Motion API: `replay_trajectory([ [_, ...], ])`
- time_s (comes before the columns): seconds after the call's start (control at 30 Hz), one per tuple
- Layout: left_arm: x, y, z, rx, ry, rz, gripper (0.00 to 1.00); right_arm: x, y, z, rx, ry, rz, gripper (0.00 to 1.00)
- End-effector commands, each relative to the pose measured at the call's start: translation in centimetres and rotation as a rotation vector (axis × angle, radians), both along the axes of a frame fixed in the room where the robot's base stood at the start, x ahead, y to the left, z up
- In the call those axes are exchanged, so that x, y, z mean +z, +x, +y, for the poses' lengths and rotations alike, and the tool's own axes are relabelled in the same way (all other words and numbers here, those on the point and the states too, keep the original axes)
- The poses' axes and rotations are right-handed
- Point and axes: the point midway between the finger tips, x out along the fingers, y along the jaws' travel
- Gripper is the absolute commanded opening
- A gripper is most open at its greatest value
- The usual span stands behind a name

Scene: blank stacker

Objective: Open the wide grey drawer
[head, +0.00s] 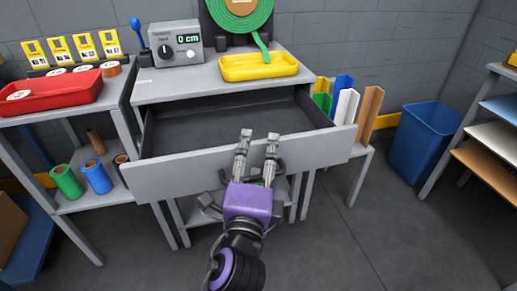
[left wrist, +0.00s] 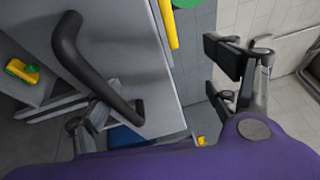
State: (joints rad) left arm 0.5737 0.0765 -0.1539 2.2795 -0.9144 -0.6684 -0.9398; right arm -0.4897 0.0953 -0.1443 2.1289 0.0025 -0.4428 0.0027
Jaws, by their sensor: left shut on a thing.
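The wide grey drawer (head: 180,172) stands pulled well out of the grey workbench (head: 170,85), and its dark inside looks empty. My left gripper (head: 258,136) is at the middle of the drawer front, its fingertips reaching up near the top edge. It is shut on the drawer's handle. In the left wrist view the black bar handle (left wrist: 95,72) runs slantwise across the light grey drawer front (left wrist: 140,50). In the head view the gripper mostly hides the handle. My right gripper is in neither view.
A yellow tray (head: 258,66) and a grey meter box (head: 175,42) stand on the workbench. A side shelf at left holds a red tray (head: 60,97) and coloured rolls. Coloured boards and a blue bin (head: 420,135) stand at right. The floor in front is clear.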

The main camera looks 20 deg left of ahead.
Motion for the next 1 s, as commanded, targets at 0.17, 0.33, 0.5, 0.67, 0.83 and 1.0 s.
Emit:
replay_trajectory([
  [0.17,2.0,-1.6,-0.6,-0.010,0.001,-0.045,0.58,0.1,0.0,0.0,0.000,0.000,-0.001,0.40],
  [0.33,1.8,-2.7,-1.0,-0.013,-0.001,-0.045,0.54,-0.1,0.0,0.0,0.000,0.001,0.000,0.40],
  [0.5,1.6,-3.9,-1.3,-0.015,-0.002,-0.045,0.56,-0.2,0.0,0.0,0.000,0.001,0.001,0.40],
  [0.67,1.2,-5.0,-1.4,-0.013,-0.003,-0.041,0.32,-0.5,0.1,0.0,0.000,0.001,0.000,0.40],
  [0.83,0.6,-6.1,-1.5,-0.010,-0.003,-0.035,0.29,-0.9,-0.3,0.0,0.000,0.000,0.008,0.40],
  [1.0,0.3,-7.0,-1.6,-0.009,-0.003,-0.032,0.29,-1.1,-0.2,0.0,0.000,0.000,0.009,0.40],
])
